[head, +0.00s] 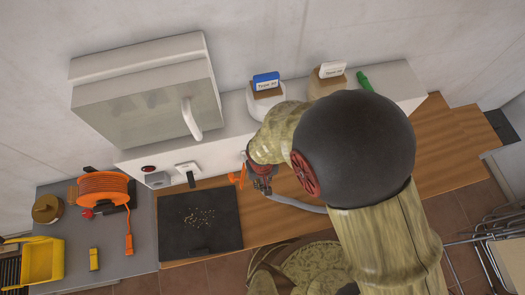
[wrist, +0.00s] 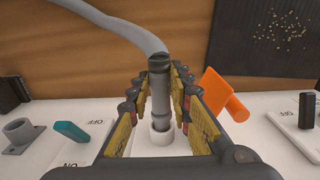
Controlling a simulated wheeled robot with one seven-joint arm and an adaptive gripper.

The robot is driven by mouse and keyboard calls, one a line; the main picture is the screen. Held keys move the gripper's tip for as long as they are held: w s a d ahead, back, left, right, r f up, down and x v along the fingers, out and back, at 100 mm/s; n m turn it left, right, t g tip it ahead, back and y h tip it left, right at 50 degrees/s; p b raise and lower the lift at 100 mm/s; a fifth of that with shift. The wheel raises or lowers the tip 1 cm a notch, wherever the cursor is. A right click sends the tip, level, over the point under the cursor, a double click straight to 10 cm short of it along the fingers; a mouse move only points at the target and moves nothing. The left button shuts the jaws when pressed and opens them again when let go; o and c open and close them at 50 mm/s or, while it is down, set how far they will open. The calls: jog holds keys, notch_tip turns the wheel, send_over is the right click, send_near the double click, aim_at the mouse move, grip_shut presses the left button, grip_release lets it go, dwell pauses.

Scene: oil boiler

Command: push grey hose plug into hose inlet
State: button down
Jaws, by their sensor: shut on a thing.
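The grey hose plug (wrist: 160,92) stands between the fingers of my gripper (wrist: 161,84) in the wrist view, and the gripper is shut on it. A grey hose (wrist: 118,27) runs from the plug's far end toward the upper left. The white ring of the hose inlet (wrist: 161,137) shows at the plug's near end, lined up with it. I cannot tell how deep the plug sits in the ring. In the head view my gripper (head: 261,182) is at the front of the white boiler unit, and the hose (head: 300,204) trails right; my arm hides part of it.
An orange handle (wrist: 222,95) is close to the right finger. A teal switch (wrist: 72,131) and a grey pipe fitting (wrist: 22,134) lie left, a black switch (wrist: 306,110) right. A black tray (head: 199,222) is on the wooden surface, an orange cable reel (head: 103,188) farther left.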

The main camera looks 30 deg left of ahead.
jog(key=shift+w+a, duration=0.4)
jog(key=shift+a, duration=0.05)
jog(key=shift+w+a, duration=0.2)
jog(key=c, duration=1.7)
grip_release()
jog(key=shift+o, duration=0.8)
notch_tip(320, 180, up, 12)
